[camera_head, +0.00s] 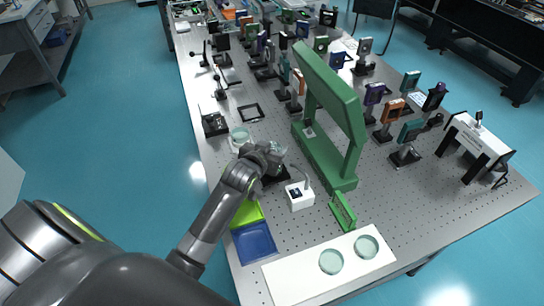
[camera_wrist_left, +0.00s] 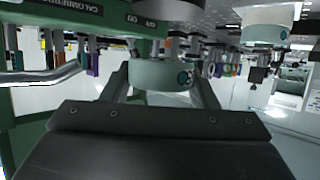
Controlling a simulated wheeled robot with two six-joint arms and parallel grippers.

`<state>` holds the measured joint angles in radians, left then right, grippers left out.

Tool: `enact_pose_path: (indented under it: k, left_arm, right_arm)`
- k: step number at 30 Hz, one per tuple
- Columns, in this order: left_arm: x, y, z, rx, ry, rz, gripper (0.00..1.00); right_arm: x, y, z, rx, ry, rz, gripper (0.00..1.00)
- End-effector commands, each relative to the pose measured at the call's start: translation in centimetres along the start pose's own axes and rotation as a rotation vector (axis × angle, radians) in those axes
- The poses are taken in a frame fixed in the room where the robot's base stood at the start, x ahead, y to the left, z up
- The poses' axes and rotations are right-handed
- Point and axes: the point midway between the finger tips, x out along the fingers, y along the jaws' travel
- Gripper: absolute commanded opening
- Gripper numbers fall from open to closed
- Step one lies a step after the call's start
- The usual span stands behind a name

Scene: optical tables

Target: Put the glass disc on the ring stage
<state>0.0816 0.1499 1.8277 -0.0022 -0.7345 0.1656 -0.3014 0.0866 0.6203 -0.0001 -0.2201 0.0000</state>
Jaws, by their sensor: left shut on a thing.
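My left gripper (camera_head: 272,154) is above the table, just left of the green frame. In the left wrist view its fingers (camera_wrist_left: 162,88) are shut on a pale green glass disc (camera_wrist_left: 158,75), which has a small dark mark on its side. In the head view the held disc is hard to make out. A black base (camera_head: 276,175) shows partly under the gripper; I cannot tell whether it is the ring stage. Another pale disc (camera_head: 240,134) sits on a light support left of the gripper. My right gripper is not in view.
A tall green frame (camera_head: 335,95) stands close right of the gripper. A white box (camera_head: 299,195), a lime tray (camera_head: 246,213) and a blue tray (camera_head: 254,242) are nearer. A white board (camera_head: 295,275) holds two glass discs (camera_head: 331,261). Several optics mounts crowd the far side.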

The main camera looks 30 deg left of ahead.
Motion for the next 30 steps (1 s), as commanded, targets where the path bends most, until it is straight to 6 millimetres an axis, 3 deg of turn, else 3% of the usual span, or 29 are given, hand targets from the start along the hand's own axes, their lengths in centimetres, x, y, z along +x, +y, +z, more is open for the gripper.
enact_pose_path:
  k: [9,20,21,26,30]
  left_arm:
    - [1.4,0.0,3.4,0.001,0.0,0.0,0.27]
    - [1.6,0.0,3.8,0.001,0.001,0.0,0.27]
    - [1.6,0.0,3.8,0.001,0.0,0.0,0.56]
    - [1.5,0.0,3.8,0.001,0.0,0.0,0.75]
    - [1.5,0.0,3.8,0.001,0.0,0.0,0.75]
  right_arm:
    - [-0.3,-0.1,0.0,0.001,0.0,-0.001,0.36]
    - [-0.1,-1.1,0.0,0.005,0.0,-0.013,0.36]
    - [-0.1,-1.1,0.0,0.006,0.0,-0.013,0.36]
    - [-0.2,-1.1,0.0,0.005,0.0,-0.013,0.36]
    - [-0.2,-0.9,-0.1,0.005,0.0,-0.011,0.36]
